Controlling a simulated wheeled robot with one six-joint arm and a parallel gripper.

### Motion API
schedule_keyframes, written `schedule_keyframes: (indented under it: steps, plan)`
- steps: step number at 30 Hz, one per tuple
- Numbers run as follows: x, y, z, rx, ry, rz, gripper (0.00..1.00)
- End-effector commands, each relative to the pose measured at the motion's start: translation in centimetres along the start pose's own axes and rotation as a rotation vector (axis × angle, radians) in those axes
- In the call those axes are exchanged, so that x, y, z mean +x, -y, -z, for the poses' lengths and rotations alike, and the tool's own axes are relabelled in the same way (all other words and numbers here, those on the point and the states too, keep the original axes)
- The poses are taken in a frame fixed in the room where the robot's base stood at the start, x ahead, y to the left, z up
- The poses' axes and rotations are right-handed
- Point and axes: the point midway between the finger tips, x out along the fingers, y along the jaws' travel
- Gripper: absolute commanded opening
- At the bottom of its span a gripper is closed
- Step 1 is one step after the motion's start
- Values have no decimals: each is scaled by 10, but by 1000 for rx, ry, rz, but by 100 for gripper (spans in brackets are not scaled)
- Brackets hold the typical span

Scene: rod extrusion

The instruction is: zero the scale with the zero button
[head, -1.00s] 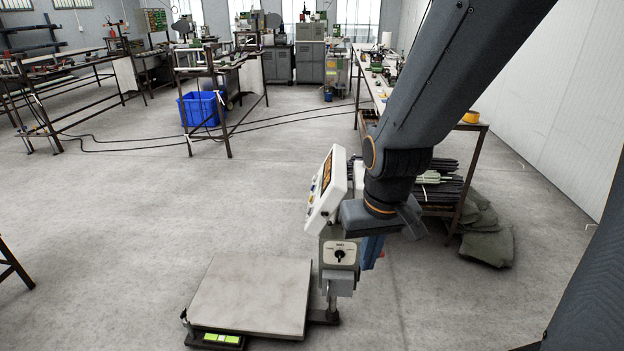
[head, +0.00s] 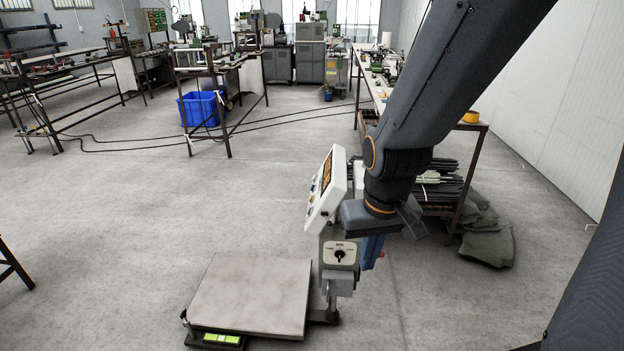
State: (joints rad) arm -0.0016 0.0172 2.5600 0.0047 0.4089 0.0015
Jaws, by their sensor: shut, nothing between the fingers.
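The floor scale stands in the lower middle of the head view, with a flat grey platform (head: 250,295) low on the floor. Its white indicator head (head: 327,188) is raised at the platform's right side and tilted, with an orange display and several small buttons facing left. The buttons are too small to tell which is the zero button. A light box with a black knob (head: 340,256) sits below the head. My arm comes down from the upper right, and its wrist is close to the right side of the head. My gripper's fingers cannot be made out; contact with a button cannot be told.
A small green-lit panel (head: 222,339) is at the platform's front edge. A workbench (head: 472,128) with dark rods and sacks (head: 487,240) below stands to the right. A blue bin (head: 201,109) sits farther back. The floor left of the scale is clear.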

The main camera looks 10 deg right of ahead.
Motion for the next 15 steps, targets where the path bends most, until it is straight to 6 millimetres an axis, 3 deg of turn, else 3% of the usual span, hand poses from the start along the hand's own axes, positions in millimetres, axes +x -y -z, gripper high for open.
schedule_keyframes:
  steps: [8, 15]
  plan:
    - [2, 0, 0, 0, 1, 0, 0]
    - [29, 0, -4, -3, 28, -1, 0]
